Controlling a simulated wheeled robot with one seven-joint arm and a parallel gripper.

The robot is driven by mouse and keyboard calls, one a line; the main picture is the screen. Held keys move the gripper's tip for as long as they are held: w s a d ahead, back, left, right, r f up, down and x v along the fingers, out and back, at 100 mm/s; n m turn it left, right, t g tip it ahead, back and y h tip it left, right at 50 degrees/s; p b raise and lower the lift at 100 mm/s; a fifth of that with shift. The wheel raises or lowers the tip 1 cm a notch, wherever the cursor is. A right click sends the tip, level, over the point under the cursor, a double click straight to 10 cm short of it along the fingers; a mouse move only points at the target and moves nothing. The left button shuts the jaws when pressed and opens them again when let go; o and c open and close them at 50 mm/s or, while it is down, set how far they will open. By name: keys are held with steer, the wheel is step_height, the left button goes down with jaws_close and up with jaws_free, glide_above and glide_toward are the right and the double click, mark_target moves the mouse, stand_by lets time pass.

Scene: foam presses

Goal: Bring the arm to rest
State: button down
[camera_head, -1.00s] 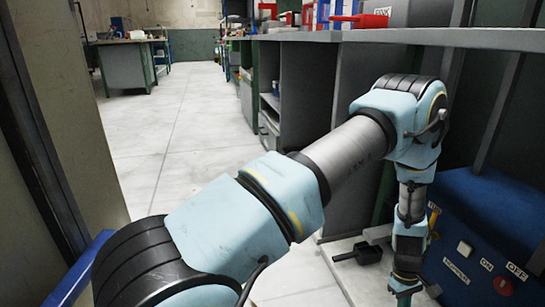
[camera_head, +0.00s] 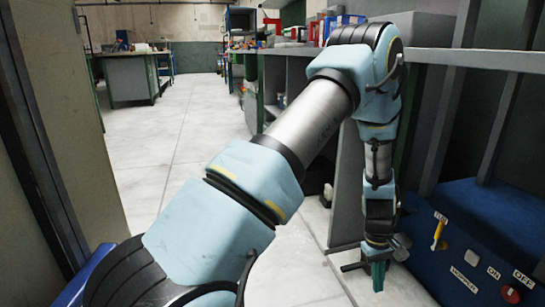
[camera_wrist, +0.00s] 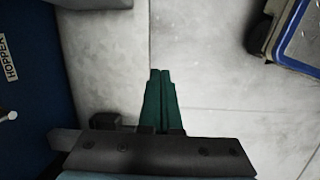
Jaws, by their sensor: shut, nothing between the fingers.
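My gripper (camera_head: 377,277) hangs at the lower end of my raised, bent arm, pointing down beside the blue machine (camera_head: 485,225). In the wrist view its green fingers (camera_wrist: 160,75) are together with nothing between them, over the pale floor (camera_wrist: 220,100). The blue machine shows at the left of the wrist view, with a HOPPER label (camera_wrist: 7,57) on it.
The blue machine has a yellow-handled lever (camera_head: 438,233) and a red button (camera_head: 511,295) on its front. A long shelf bench (camera_head: 480,59) runs behind my arm. A blue-edged tray or cart (camera_wrist: 297,35) is at the wrist view's upper right. The aisle floor (camera_head: 160,150) at left is clear.

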steer(key=w+a+r+m+t+p, duration=0.1)
steer(key=w+a+r, duration=0.2)
steer(key=a+r, duration=0.4)
steer(key=w+a+r+t, duration=0.1)
steer(key=w+a+r, duration=0.2)
steer(key=a+r, duration=0.5)
steer(key=s+a+r+m+t+y+p, duration=0.1)
steer(key=s+a+r, duration=0.2)
steer(key=a+r, duration=0.5)
steer(key=s+a+r+m+t+p, duration=0.1)
steer(key=s+a+r, duration=0.25)
steer(key=a, duration=0.75)
step_height(320, 180, up, 38)
steer(key=p, duration=3.8)
steer(key=shift+a, duration=0.25)
